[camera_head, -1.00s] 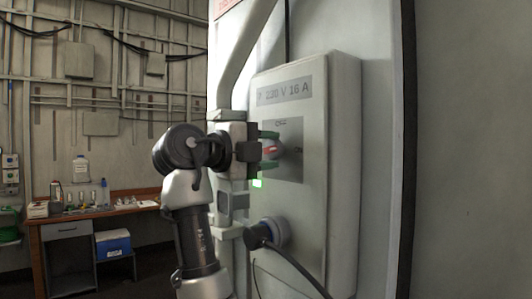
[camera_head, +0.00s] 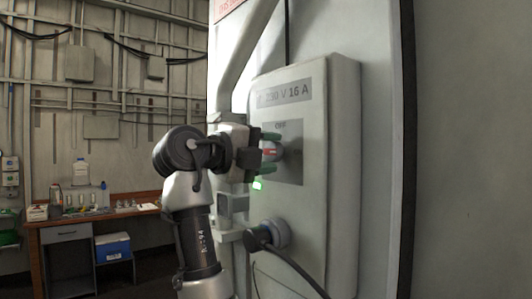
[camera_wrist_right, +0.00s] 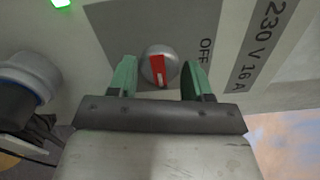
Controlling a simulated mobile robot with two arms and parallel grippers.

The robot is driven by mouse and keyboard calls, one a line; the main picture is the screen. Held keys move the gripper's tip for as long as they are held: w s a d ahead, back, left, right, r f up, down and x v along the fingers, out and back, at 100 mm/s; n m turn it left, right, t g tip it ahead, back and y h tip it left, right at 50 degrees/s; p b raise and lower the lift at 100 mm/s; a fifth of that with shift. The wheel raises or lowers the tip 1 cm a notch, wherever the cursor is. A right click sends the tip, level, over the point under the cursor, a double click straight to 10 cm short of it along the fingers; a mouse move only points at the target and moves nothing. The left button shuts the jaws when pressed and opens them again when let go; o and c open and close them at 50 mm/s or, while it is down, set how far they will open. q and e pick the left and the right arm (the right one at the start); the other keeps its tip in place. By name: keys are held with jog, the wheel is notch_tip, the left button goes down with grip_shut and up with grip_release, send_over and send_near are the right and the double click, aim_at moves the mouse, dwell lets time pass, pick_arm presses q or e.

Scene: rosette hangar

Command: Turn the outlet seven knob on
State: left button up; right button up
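The outlet knob is a round grey knob (camera_head: 279,151) with a red bar, on a dark grey plate (camera_head: 292,166) of the wall-mounted outlet box (camera_head: 312,215). In the right wrist view the knob (camera_wrist_right: 160,66) shows its red bar running nearly up and down the picture, with "OFF" printed on the plate to its right. My right gripper (camera_head: 270,152) is at the plate with its two green fingers on either side of the knob. In the wrist view the gripper (camera_wrist_right: 159,80) is open, with gaps between each finger and the knob. My left gripper is not in view.
A black plug (camera_head: 262,238) with a cable sits in the socket below the knob. A green light (camera_head: 257,185) glows beside the plate. The box label (camera_head: 285,93) reads "230 V 16 A". A workbench (camera_head: 88,218) with bottles stands far left.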

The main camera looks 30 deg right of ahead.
jog(key=o, duration=0.3)
jog(key=shift+d, duration=0.1)
jog(key=shift+a+f, duration=0.1)
jog(key=shift+a, duration=0.4)
jog(key=a+b, duration=0.2)
jog(key=a, duration=0.7)
jog(key=shift+s+a, duration=0.4)
